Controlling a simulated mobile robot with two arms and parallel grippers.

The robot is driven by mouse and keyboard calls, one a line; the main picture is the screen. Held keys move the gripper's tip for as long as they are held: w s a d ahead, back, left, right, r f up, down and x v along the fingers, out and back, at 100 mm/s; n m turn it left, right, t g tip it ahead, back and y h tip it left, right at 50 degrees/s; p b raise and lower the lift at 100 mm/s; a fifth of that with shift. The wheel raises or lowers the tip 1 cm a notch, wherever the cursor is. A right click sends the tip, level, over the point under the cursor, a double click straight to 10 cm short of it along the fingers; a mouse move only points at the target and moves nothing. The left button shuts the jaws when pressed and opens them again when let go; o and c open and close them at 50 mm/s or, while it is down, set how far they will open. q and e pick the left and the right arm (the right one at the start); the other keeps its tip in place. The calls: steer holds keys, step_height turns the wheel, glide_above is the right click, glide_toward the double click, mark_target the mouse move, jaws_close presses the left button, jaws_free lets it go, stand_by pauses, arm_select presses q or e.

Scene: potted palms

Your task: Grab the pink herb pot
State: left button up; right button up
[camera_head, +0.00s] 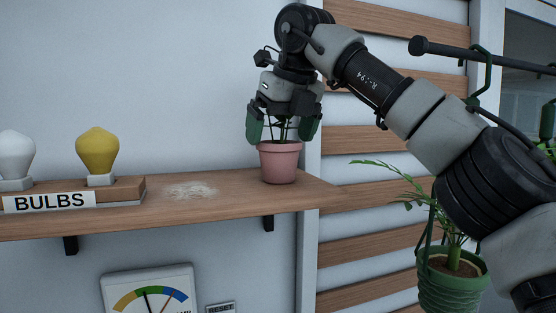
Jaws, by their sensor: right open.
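The pink herb pot (279,163) stands upright on the wooden shelf (225,203), close to its right end. Dark green stems show above its rim. My right gripper (283,128) points down directly above the pot, with its two green-padded fingers apart on either side of the stems. The fingertips are around the height of the pot's rim; I cannot tell whether they touch it. Most of the plant is hidden behind the gripper. My left gripper is not in view.
A white bulb (15,155) and a yellow bulb (98,151) stand on a wooden holder labelled BULBS at the shelf's left. Pale powder (190,190) lies between holder and pot. A green potted palm (452,277) hangs at the right. A gauge (150,290) is below the shelf.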

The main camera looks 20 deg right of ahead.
mark_target(277, 141)
steer(key=p+x, duration=0.1)
steer(key=x, duration=0.2)
steer(key=shift+f, duration=0.6)
steer(key=shift+w, duration=0.15)
steer(key=shift+a, duration=0.1)
steer(key=c, duration=0.4)
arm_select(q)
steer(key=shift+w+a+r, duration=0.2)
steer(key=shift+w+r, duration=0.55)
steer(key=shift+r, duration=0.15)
arm_select(e)
steer(key=c, duration=0.4)
steer(key=shift+r, duration=0.1)
steer(key=shift+r, duration=0.5)
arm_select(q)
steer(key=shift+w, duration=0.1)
arm_select(e)
steer(key=shift+r, duration=4.35)
